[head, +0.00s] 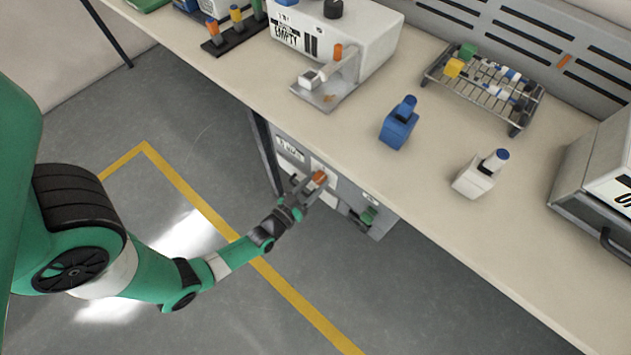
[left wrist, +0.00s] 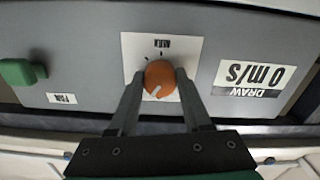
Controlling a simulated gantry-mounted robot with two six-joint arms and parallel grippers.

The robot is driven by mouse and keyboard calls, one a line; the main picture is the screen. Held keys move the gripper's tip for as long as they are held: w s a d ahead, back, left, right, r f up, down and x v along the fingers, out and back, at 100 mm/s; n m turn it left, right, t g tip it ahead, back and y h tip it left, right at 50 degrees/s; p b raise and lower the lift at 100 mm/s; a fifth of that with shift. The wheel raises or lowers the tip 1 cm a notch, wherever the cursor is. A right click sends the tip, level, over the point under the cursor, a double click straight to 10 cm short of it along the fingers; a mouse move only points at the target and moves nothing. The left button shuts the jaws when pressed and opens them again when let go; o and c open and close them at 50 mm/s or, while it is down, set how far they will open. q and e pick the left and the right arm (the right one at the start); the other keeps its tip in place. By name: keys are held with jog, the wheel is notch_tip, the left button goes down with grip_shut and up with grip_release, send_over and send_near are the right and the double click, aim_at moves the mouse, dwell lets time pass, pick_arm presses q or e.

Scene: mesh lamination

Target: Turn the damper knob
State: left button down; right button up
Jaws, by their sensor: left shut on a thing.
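The damper knob (left wrist: 160,79) is a round orange knob with a pale pointer line, on a white plate on a grey panel. It also shows in the head view (head: 319,177), on the panel below the bench. My left gripper (left wrist: 158,88) is shut on the knob, one finger on each side of it. In the head view my left gripper (head: 308,188) reaches the panel from the lower left. The pointer line points toward the lower left in the left wrist view. My right gripper is not in view.
A green switch (left wrist: 22,72) sits beside the knob on the panel, and a label reading 0 m/s (left wrist: 248,77) is on the other side. Above is the bench (head: 440,150) with a blue bottle (head: 399,124), a white bottle (head: 480,175) and a wire rack (head: 490,92).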

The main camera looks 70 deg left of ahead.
pick_arm(q)
jog(key=m, duration=0.5)
jog(key=shift+m, duration=0.4)
jog(key=shift+a, duration=0.1)
jog(key=shift+c, duration=1.7)
grip_release()
jog(key=shift+s+p, duration=0.1)
jog(key=shift+p, duration=0.2)
jog(key=p+v, duration=0.2)
jog(key=v, duration=0.9)
jog(key=shift+s+d+p, duration=0.2)
jog(key=shift+s+p, duration=0.05)
jog(key=shift+p, duration=0.15)
